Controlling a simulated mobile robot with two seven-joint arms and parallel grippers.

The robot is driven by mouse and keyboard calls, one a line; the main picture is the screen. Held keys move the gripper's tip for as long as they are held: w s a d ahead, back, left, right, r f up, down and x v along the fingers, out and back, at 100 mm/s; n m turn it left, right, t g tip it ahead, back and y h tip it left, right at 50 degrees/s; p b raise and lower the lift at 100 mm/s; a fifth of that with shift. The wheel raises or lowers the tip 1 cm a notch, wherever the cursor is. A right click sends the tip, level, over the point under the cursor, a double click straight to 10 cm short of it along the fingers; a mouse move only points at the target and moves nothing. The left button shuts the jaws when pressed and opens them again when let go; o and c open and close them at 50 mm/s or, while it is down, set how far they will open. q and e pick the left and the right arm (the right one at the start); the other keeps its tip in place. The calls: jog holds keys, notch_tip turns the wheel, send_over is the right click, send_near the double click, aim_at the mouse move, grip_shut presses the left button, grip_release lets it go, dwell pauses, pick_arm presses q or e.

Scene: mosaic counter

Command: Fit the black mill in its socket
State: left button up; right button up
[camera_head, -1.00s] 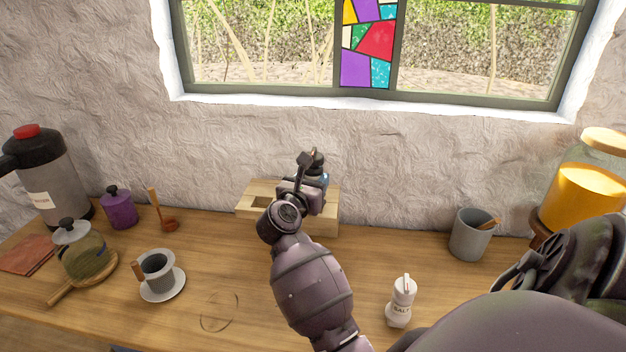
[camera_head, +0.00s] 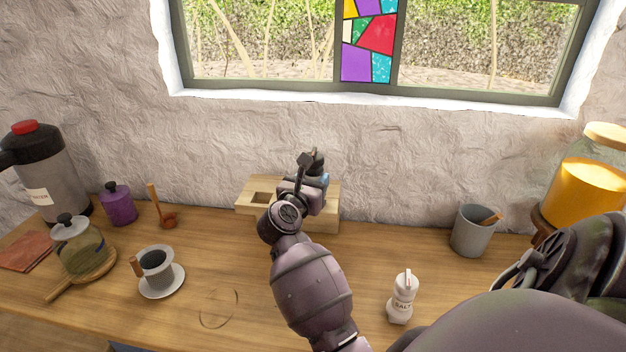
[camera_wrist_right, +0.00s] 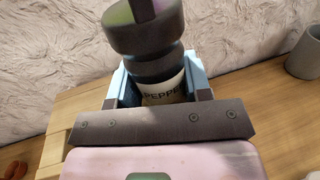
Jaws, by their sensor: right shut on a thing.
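The black mill (camera_head: 317,159) has a dark rounded top and stands about upright at the wooden holder. In the right wrist view its dark body (camera_wrist_right: 150,40) and pale "PEPPER" label show between the fingers. My right gripper (camera_head: 314,182) is shut on the mill; its light blue fingers (camera_wrist_right: 161,90) lie on either side of the label. The wooden holder (camera_head: 252,209) stands against the wall, with an open square socket (camera_head: 263,198) at its left. The mill is over the holder's right part. Its base is hidden, so I cannot tell how deep it sits. My left gripper is out of view.
A salt shaker (camera_head: 402,299) stands right of my arm and a grey cup (camera_head: 472,232) farther right.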

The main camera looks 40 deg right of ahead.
dwell(0.3)
jog(key=shift+f, duration=0.25)
jog(key=shift+f+b, duration=0.15)
jog(key=shift+b, duration=0.15)
dwell(0.4)
jog(key=shift+f+b, duration=0.3)
jog(key=shift+f, duration=0.15)
dwell(0.5)
jog(key=shift+f, duration=0.35)
dwell(0.4)
